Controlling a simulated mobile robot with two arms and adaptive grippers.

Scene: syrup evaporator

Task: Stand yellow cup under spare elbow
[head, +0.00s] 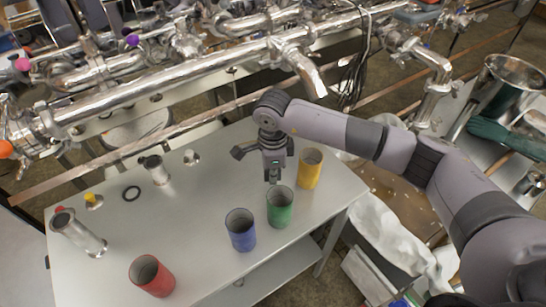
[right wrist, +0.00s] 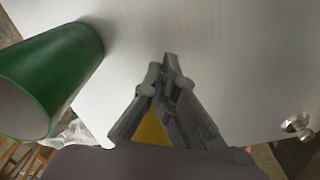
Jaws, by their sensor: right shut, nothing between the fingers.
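The yellow cup (head: 310,168) stands upright on the table's right end, its open top up. My right gripper (head: 273,177) points down just left of it, behind the green cup (head: 280,207). Its fingertips meet in the right wrist view (right wrist: 172,62), with nothing held. A yellow patch shows between the finger links there; I cannot tell whether it is the cup. The green cup (right wrist: 50,78) is close on the left of that view. A bent metal pipe end (head: 308,75) hangs off the pipework behind; I cannot tell whether it is the spare elbow. My left gripper is out of view.
A blue cup (head: 240,230) and a red cup (head: 152,275) stand along the front of the grey table (head: 190,225). The table's middle is clear. Metal pipework (head: 160,78) runs behind.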

